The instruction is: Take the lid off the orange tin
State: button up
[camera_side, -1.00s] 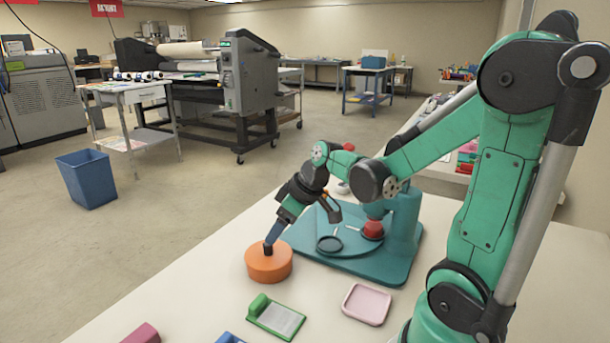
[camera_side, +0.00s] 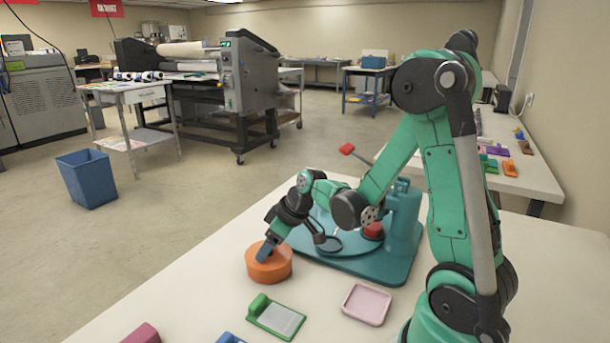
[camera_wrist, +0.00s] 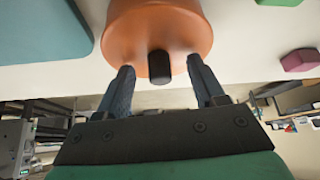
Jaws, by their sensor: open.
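The orange tin (camera_side: 270,268) stands upright on the pale table, left of the teal machine base. It also shows at the top of the wrist view (camera_wrist: 158,28). A short black knob (camera_wrist: 159,68) sticks out from its lid. The lid is on the tin. My gripper (camera_side: 266,250) is tilted over the tin top. In the wrist view my gripper (camera_wrist: 160,70) is open, with one blue-grey finger on each side of the knob and a visible gap at both. In the side view the fingers hide the knob.
A teal machine (camera_side: 370,262) with a red-ended lever stands right behind the tin. A green block with a pale plate (camera_side: 276,317) and a pink tray (camera_side: 366,305) lie in front. Pink (camera_side: 142,334) and blue (camera_side: 229,338) pieces sit at the front edge.

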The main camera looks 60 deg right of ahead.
grip_shut()
jog(key=shift+r, duration=0.15)
